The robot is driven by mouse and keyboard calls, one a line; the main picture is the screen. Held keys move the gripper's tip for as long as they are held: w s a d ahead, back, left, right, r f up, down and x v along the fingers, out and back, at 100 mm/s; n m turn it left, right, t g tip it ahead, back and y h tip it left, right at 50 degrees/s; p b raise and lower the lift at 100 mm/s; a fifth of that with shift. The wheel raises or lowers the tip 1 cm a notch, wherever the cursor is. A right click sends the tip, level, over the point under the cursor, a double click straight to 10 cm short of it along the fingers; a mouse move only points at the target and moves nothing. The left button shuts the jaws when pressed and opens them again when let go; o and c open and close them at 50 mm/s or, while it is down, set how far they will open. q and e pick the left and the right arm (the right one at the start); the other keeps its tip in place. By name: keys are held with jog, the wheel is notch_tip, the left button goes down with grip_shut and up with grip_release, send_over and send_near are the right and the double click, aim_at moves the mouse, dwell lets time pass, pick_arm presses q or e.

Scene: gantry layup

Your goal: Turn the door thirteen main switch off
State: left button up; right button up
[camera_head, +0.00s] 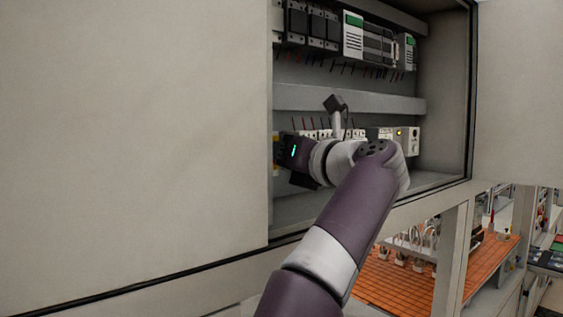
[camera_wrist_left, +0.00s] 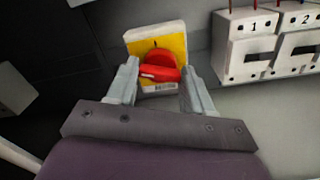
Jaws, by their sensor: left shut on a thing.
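A red rotary switch knob (camera_wrist_left: 160,66) sits on a yellow plate (camera_wrist_left: 174,42) with a pale housing, in the left wrist view. My left gripper (camera_wrist_left: 159,76) has one finger on each side of the knob and is shut on it. I cannot tell the knob's exact angle, and I see no readable door label. In the head view my left gripper (camera_head: 284,155) reaches into the open cabinet at its left inner side. A sliver of yellow (camera_head: 276,146) shows there, and the knob itself is hidden. My right gripper is not in view.
Numbered breakers (camera_wrist_left: 250,42) stand close right of the switch. A row of modules (camera_head: 353,36) fills the upper cabinet, with a grey duct (camera_head: 385,103) below. A large pale panel (camera_head: 130,120) borders the opening on the left. An orange-topped bench (camera_head: 395,285) is at lower right.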

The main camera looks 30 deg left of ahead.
pick_arm(q)
jog(key=shift+n+b, duration=0.4)
jog(key=shift+n, duration=1.7)
jog(key=o, duration=0.8)
jog(key=shift+o, duration=1.2)
jog(key=shift+a, duration=0.15)
jog(key=v, duration=1.2)
jog(key=shift+b, duration=0.4)
jog(key=shift+f, duration=0.1)
